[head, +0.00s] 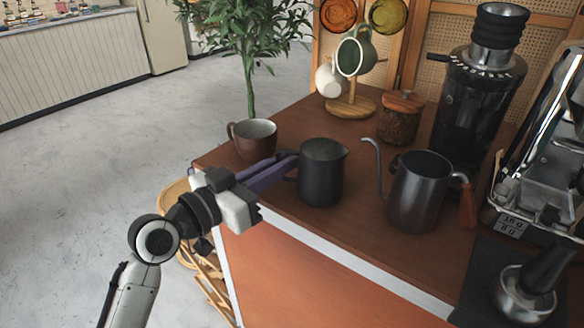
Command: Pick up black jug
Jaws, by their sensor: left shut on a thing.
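The black jug (321,176) stands upright on the brown counter, near its front edge. Its spout points right, and its handle side faces my left gripper. My left gripper (288,168) reaches in from the left, with its purple fingers shut on the jug's handle. The handle itself is mostly hidden by the fingers. The jug appears to rest on the counter. My right gripper is not in view.
A brown cup (253,138) stands just behind my left fingers. A gooseneck kettle (415,192) stands close to the jug's right. Behind are a mug stand (352,106), a lidded jar (400,120) and a black grinder (470,110). An espresso machine (545,160) fills the right.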

